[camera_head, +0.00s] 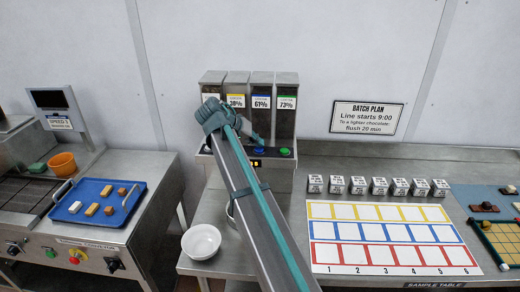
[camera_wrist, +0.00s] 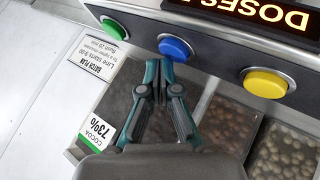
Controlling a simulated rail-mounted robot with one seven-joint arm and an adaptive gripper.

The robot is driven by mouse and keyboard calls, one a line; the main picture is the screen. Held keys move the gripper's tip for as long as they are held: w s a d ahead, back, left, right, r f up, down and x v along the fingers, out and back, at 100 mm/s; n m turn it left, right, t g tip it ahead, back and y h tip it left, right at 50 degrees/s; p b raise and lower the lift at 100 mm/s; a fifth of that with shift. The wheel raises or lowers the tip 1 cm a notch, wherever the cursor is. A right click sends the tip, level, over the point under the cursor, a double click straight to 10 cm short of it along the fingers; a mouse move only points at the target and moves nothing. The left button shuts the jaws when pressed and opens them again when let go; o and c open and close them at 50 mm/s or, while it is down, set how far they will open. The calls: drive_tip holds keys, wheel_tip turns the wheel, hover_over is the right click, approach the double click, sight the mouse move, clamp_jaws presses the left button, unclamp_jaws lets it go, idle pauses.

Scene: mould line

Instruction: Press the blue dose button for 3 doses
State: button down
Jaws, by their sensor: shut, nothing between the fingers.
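The blue dose button (camera_head: 258,150) is on the dispenser's front ledge below the bin marked 61%. It also shows in the wrist view (camera_wrist: 176,48), a round blue dome in a dark mount. My gripper (camera_wrist: 158,66) is shut and empty, its fingertips right beside the blue button's edge in the wrist view. I cannot tell whether they touch it. In the head view my gripper (camera_head: 257,138) points down just above the button. The dose display (camera_wrist: 245,18) shows "DOSES" upside down and cut off. In the head view its orange digits are partly hidden and too small to read.
The green button (camera_wrist: 113,27) and the yellow button (camera_wrist: 265,82) sit on either side of the blue one. The dispenser bins (camera_head: 286,105) stand close behind. A white bowl (camera_head: 201,241) and a colour-row sheet (camera_head: 385,236) lie on the table.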

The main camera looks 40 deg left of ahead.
sight(257, 150)
drive_tip(key=shift+r+p, duration=1)
drive_tip(key=shift+r, duration=1.95)
